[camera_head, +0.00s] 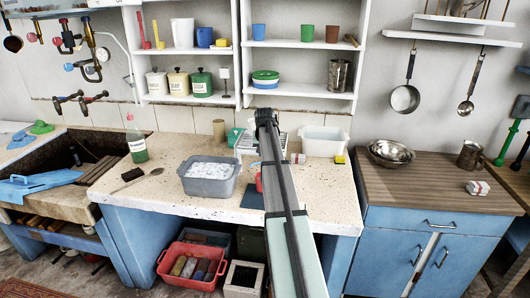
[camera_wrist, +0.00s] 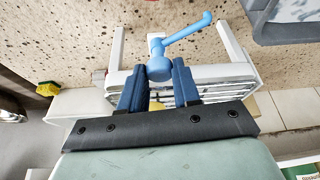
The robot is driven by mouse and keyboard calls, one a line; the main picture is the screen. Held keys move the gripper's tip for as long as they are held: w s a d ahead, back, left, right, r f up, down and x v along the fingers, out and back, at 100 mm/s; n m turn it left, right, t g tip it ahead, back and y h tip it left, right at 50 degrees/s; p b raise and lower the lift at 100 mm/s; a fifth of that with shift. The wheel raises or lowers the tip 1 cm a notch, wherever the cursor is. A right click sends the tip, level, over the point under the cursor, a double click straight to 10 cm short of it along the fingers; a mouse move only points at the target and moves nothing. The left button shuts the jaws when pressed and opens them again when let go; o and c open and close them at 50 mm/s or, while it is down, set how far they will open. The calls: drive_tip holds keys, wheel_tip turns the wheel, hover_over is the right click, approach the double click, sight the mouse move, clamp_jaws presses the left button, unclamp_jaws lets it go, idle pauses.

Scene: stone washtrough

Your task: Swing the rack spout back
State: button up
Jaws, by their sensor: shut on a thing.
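The rack spout (camera_wrist: 185,32) is a light blue swivel arm with a thick round hub. In the wrist view its thin arm points up and to the right, ending in a short bent tip. My gripper (camera_wrist: 158,72) has its two dark blue fingers shut on the hub, one on each side. The white dish rack (camera_wrist: 228,73) lies under the fingers, with its slats partly hidden by them. In the head view the rack (camera_head: 246,146) stands at the back of the speckled counter, partly covered by my arm. The spout and fingertips are hidden there.
A grey basin of suds (camera_head: 210,172) stands left of my arm on the counter (camera_head: 150,200). A white tub (camera_head: 323,141) and a yellow sponge (camera_head: 340,159) are to the right. Shelves (camera_head: 300,95) hang above the rack. The counter's front left is mostly clear.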

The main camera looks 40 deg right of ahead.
drive_tip(key=shift+c, duration=0.8)
drive_tip(key=shift+m, duration=0.3)
drive_tip(key=shift+w+a+m+g+h, duration=0.1)
drive_tip(key=shift+m+g+h, duration=0.3)
drive_tip(key=shift+m, duration=0.85)
drive_tip(key=shift+w+m+g+h, duration=0.1)
drive_tip(key=shift+m+g+h, duration=0.3)
drive_tip(key=shift+m, duration=0.85)
drive_tip(key=o, duration=1)
drive_tip(key=v, duration=1.4)
drive_tip(key=shift+w, duration=0.1)
